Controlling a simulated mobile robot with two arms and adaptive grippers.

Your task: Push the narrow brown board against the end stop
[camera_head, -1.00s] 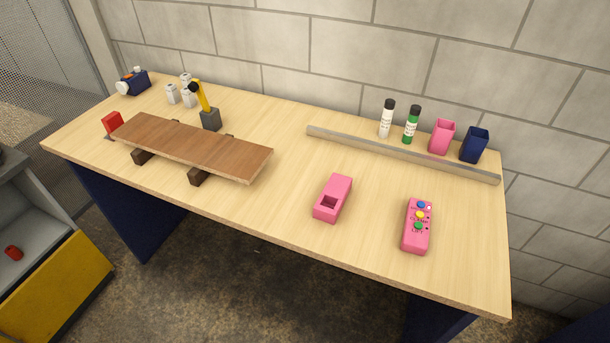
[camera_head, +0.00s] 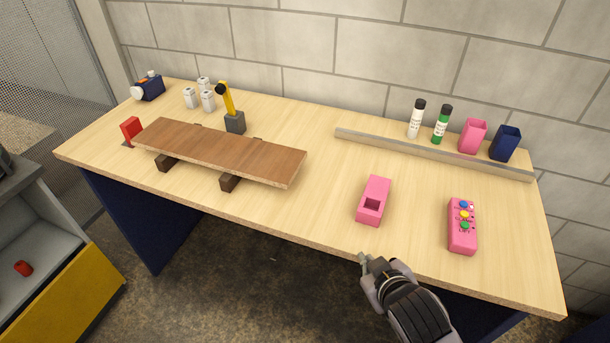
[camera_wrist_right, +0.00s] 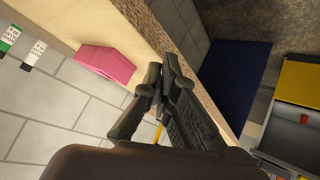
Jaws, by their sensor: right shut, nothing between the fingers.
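The narrow brown board (camera_head: 222,150) lies across two dark support blocks (camera_head: 230,182) on the left half of the table. A red end stop (camera_head: 131,127) stands close to the board's left end; I cannot tell whether they touch. My right gripper (camera_head: 364,258) is at the table's front edge, to the right of the board and apart from it. In the right wrist view the right gripper (camera_wrist_right: 158,80) is shut with nothing in it. My left gripper is not in view.
A pink box (camera_head: 374,200) and a pink button remote (camera_head: 462,226) lie on the right half of the table. A grey rail (camera_head: 430,155) runs behind them, with bottles and cups beyond. A yellow-armed device (camera_head: 232,110) stands behind the board. The table between board and pink box is clear.

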